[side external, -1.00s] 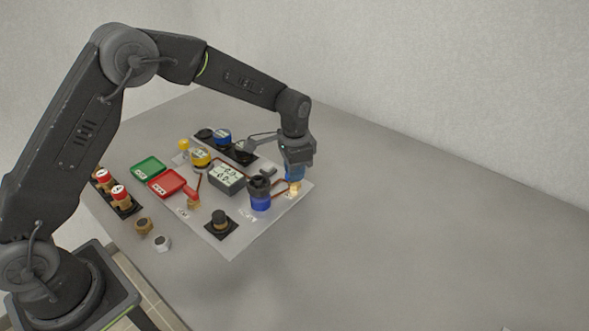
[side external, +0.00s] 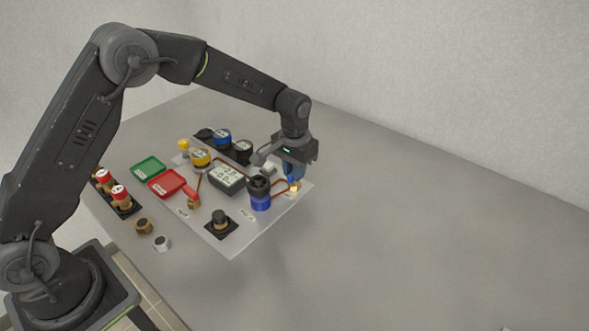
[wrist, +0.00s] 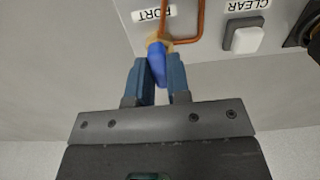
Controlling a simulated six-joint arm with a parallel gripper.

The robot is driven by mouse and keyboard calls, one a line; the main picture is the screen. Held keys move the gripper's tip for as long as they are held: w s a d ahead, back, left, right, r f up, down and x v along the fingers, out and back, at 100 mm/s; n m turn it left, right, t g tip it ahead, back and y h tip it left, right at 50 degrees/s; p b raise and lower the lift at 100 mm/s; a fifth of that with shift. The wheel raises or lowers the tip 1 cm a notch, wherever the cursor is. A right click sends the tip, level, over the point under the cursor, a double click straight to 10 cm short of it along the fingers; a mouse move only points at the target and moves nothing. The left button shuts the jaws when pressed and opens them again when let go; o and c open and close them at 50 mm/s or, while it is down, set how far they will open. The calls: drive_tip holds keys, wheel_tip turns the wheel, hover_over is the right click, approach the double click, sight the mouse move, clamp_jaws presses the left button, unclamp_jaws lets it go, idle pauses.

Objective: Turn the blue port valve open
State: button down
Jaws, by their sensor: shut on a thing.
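The blue port valve handle (wrist: 157,64) shows in the wrist view below the PORT label (wrist: 154,13). It sits on a brass body (wrist: 152,41) that joins a copper pipe. My gripper (wrist: 161,68) is shut on the blue handle, with one blue finger on each side. In the side view my gripper (side external: 294,178) is low at the right corner of the grey panel (side external: 226,240), and the brass body (side external: 295,187) shows just below it. The handle is mostly hidden by the fingers there.
A blue and black canister (side external: 260,194) stands left of my gripper. A grey gauge box (side external: 226,179), a red tray (side external: 166,184) and a green tray (side external: 148,168) are further left. A white CLEAR button (wrist: 243,39) is near the valve. The table right of the panel is bare.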

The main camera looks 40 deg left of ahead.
idle(0.3)
drive_tip(key=c, duration=1.1)
unclamp_jaws()
drive_tip(key=shift+r, duration=0.1)
wheel_tip(320, 180, up, 14)
drive_tip(key=shift+f, duration=0.15)
drive_tip(key=s+a+r+t, duration=0.3)
drive_tip(key=s+r, duration=0.6)
drive_tip(key=s, duration=0.4)
drive_tip(key=s+f+t, duration=0.1)
drive_tip(key=s, duration=0.4)
drive_tip(key=s+a+f, duration=0.1)
drive_tip(key=s, duration=0.5)
drive_tip(key=s+a+f+t, duration=0.1)
drive_tip(key=s, duration=0.5)
drive_tip(key=shift+s+t, duration=0.1)
drive_tip(key=shift+t, duration=0.2)
